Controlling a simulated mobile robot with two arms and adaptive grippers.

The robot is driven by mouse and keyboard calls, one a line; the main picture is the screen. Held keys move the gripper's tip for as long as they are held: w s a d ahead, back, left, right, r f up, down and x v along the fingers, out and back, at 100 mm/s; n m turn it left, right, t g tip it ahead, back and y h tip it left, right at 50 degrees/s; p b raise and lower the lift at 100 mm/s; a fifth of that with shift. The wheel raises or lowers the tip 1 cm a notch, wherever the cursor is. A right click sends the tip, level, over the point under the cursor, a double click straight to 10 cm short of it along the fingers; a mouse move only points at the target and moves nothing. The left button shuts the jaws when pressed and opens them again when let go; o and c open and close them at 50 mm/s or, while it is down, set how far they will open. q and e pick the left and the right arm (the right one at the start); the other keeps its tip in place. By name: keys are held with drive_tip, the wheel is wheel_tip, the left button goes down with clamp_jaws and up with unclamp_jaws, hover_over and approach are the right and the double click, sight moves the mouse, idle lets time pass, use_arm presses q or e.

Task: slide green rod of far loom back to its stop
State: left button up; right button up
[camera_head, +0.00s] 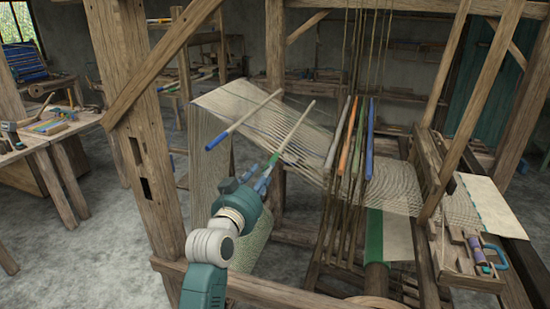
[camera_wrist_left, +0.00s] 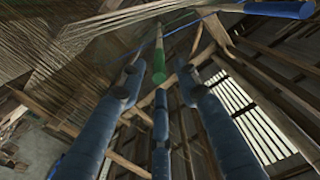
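The green rod (camera_head: 293,134) is a pale stick with a green end. It slants across the sheet of warp threads (camera_head: 250,112) of the loom, green end toward me. My left gripper (camera_head: 256,178) is at that green end, coming from below. In the left wrist view, the fingers are spread, and the rod's green end (camera_wrist_left: 160,72) shows between them with gaps at both sides. Whether any finger touches it, I cannot tell. The stop cannot be made out. My right gripper is not in view.
A blue-ended rod (camera_head: 243,119) lies across the same threads, left of the green one. Orange, green and blue bars (camera_head: 346,143) hang to the right. A thick wooden post (camera_head: 142,130) and a low front beam (camera_head: 265,292) stand close to my left arm.

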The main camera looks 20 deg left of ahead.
sight(275, 155)
use_arm(q)
drive_tip(key=w+p, duration=0.1)
drive_tip(key=w, duration=0.4)
drive_tip(key=w+p, duration=0.1)
drive_tip(key=w, duration=0.4)
drive_tip(key=shift+w+d+f, duration=0.1)
drive_tip(key=shift+w+d, duration=0.1)
drive_tip(key=shift+w, duration=0.05)
clamp_jaws()
